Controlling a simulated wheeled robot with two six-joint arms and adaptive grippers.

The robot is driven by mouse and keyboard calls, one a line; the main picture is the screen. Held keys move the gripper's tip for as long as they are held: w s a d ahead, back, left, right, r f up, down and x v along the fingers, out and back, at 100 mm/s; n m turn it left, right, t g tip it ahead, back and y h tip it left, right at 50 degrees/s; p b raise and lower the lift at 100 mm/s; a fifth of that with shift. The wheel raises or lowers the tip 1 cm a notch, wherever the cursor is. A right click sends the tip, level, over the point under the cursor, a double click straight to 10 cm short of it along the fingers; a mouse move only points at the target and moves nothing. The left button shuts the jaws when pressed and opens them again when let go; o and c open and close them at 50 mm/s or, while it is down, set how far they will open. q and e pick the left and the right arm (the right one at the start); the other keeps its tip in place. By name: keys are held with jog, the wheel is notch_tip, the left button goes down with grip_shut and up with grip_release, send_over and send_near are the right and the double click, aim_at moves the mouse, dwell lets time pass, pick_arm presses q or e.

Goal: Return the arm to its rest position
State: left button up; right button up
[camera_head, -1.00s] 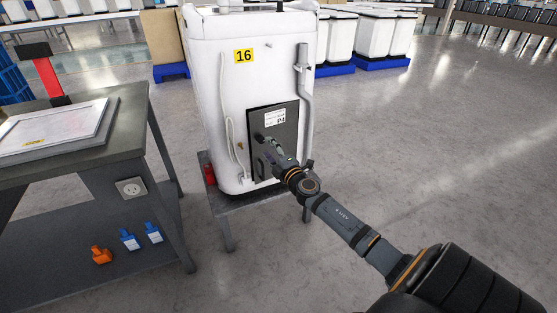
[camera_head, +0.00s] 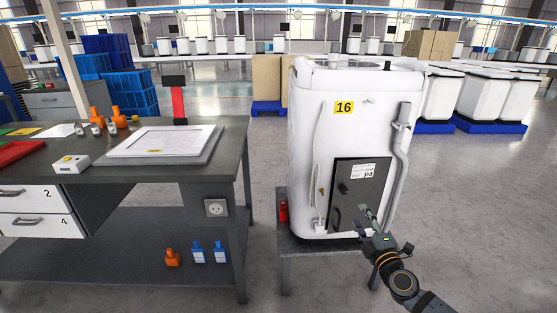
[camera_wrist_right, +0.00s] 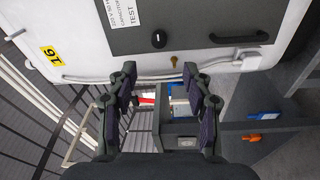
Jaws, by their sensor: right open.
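My right gripper (camera_head: 370,217) is in front of the lower right part of the dark panel (camera_head: 361,188) on the white machine marked 16 (camera_head: 336,140). In the right wrist view the right gripper (camera_wrist_right: 160,95) has its two fingers wide apart with nothing between them. The panel's black knob (camera_wrist_right: 158,40) and handle (camera_wrist_right: 240,37) lie beyond the fingertips, apart from them. The panel (camera_wrist_right: 190,20) looks closed. My right arm comes in from the lower right. My left gripper is not in view.
The machine stands on a low grey stand (camera_head: 300,246). A workbench (camera_head: 235,150) is at the left, with a white tray (camera_head: 160,141) on top and orange and blue bottles (camera_head: 198,252) on its lower shelf. Open floor (camera_head: 480,200) lies at the right.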

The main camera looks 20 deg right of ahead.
jog(key=s+f+m+g+h, duration=0.3)
jog(key=s+f+m+g, duration=0.3)
jog(key=f, duration=0.4)
jog(key=s+f+m+g+h, duration=0.2)
jog(key=s+f+m+g, duration=0.2)
jog(key=s+f+m, duration=0.5)
jog(key=s+a+f+g+y+p, duration=0.1)
jog(key=s+a+f+g+y, duration=0.35)
jog(key=s+a, duration=0.35)
jog(key=s+a+f+g+y+p, duration=0.1)
jog(key=s+a+f+g+y, duration=0.2)
jog(key=s+a+f, duration=0.5)
pick_arm(q)
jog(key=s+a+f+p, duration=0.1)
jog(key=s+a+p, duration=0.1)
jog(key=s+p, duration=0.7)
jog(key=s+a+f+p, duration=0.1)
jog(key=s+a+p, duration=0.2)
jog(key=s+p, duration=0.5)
jog(key=p, duration=0.7)
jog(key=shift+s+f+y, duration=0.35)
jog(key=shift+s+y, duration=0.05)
pick_arm(e)
jog(key=s+d+h, duration=0.1)
jog(key=s+d, duration=0.2)
jog(key=s, duration=1.2)
jog(key=shift+d, duration=0.1)
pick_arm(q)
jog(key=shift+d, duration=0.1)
